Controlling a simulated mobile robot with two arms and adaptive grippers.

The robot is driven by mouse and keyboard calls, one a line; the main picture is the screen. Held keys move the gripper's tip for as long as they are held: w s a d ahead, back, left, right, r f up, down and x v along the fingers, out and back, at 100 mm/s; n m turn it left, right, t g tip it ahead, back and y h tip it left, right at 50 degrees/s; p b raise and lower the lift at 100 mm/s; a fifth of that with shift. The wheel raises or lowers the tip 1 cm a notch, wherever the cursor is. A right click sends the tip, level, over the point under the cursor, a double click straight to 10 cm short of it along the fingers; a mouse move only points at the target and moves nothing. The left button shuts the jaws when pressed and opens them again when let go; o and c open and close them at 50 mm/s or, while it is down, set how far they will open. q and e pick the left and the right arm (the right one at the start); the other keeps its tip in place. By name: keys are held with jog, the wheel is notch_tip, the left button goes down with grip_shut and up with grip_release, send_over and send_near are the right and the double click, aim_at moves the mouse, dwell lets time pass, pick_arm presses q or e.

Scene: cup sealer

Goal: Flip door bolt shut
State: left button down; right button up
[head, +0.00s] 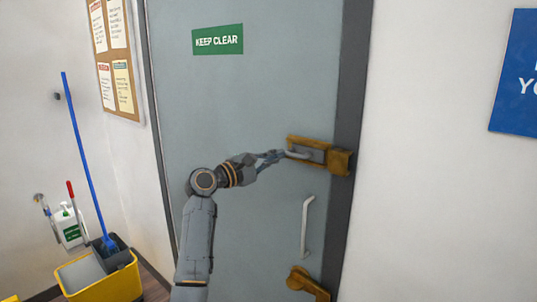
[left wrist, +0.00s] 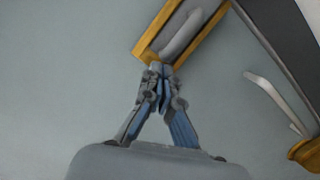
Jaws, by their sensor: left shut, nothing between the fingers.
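The door bolt (head: 340,162) is a brass-coloured fitting with a grey lever (head: 297,155), mounted near the right edge of the grey door (head: 240,100). The bolt's brass plate (left wrist: 150,42) and lever (left wrist: 182,36) also show at the top of the left wrist view. My left gripper (head: 280,156) is shut and empty, its tips at the left end of the bolt beside the lever. In the left wrist view the closed fingertips (left wrist: 160,72) are just below the lever's lower end. I cannot tell whether they touch it. My right gripper is not in view.
A vertical pull handle (head: 307,226) and a lower brass fitting (head: 308,283) are on the door below the bolt. The dark door frame (head: 349,90) runs along the right. A yellow mop bucket (head: 122,283) with a blue-handled mop (head: 82,150) stands at the left.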

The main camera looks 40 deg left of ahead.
pick_arm(q)
jog(key=shift+w+f, duration=0.1)
jog(key=d+p, duration=0.1)
jog(key=d, duration=0.2)
jog(key=d+p, duration=0.1)
jog(key=d, duration=0.1)
jog(key=shift+s+d+p, duration=0.3)
jog(key=shift+p, duration=0.05)
